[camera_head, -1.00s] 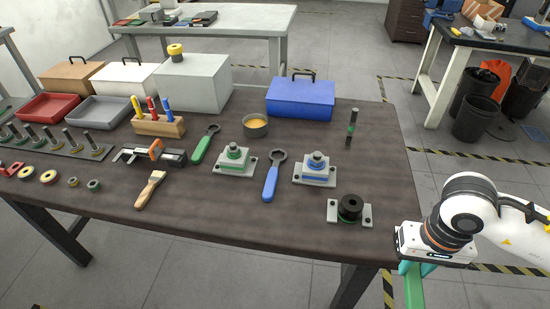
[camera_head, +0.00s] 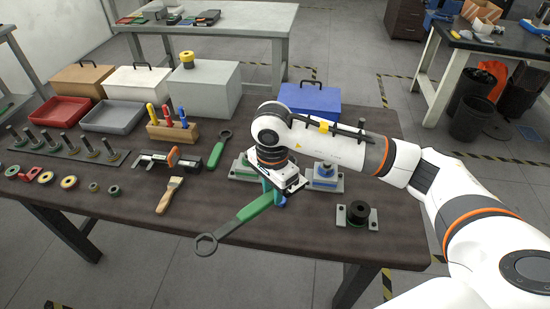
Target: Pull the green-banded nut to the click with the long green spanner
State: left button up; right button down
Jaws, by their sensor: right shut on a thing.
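My right gripper (camera_head: 272,190) is shut on the green handle of the long green spanner (camera_head: 245,216). The spanner points down and left, and its grey ring head (camera_head: 206,244) is at the table's front edge, apart from any nut. The green-banded fixture (camera_head: 241,172) is on the table just behind and left of my gripper; its nut is hidden by my arm. A blue-banded nut on its plate (camera_head: 325,178) shows to the right. My left gripper is not in view.
A black cylinder with a green base ring (camera_head: 357,214) stands on a plate at the right. A shorter green spanner (camera_head: 218,151), a brush (camera_head: 170,195) and a caliper-like tool (camera_head: 168,160) lie left. A blue spanner is mostly hidden under my gripper.

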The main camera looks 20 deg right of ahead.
jog(key=w+d+m+p, duration=0.1)
jog(key=m+p, duration=0.1)
jog(key=m, duration=0.4)
jog(key=w+d+m+p, duration=0.1)
jog(key=m+p, duration=0.2)
jog(key=m, duration=0.4)
jog(key=w+d+m+p, duration=0.2)
jog(key=m, duration=0.4)
jog(key=shift+p, duration=0.3)
jog(key=shift+d+f+m, duration=0.1)
jog(key=shift+f+m, duration=0.25)
jog(key=shift+m, duration=0.05)
pick_arm(q)
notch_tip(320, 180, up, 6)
jog(key=b, duration=0.3)
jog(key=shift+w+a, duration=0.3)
pick_arm(e)
jog(key=shift+f, duration=1.7)
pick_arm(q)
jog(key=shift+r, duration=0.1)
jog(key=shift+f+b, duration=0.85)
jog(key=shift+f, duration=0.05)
pick_arm(e)
jog(key=shift+f, duration=1)
